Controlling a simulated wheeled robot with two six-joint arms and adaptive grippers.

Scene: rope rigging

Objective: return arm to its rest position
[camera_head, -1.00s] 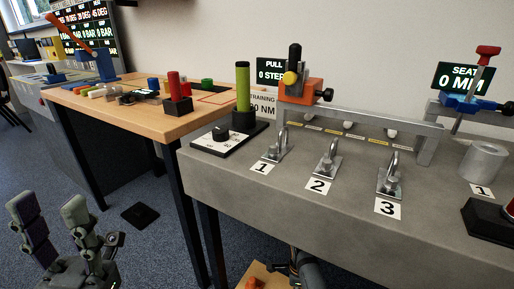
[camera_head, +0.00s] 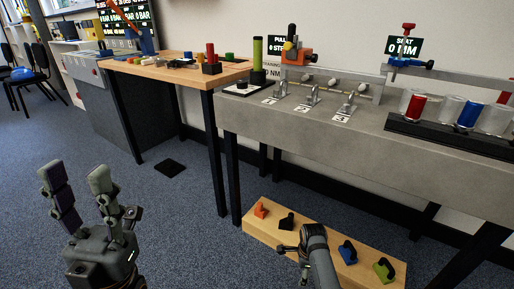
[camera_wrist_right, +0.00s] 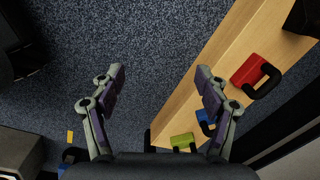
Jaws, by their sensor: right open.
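My left gripper (camera_head: 75,178) is at the lower left of the head view, over the carpet. Its two fingers point up, spread apart, with nothing between them. My right arm (camera_head: 317,256) shows at the bottom of the head view, in front of a low wooden plank; its fingertips are not clear there. In the right wrist view my right gripper (camera_wrist_right: 160,76) has its fingers wide apart and is empty. Carpet shows between them, and the plank (camera_wrist_right: 204,75) runs behind the right-hand finger.
The low plank (camera_head: 262,229) carries orange (camera_head: 261,210), black (camera_head: 287,221), blue (camera_head: 347,252) and green (camera_head: 383,269) pieces; a red piece (camera_wrist_right: 250,70) shows in the wrist view. A grey bench (camera_head: 300,135) and wooden table (camera_head: 130,67) stand behind.

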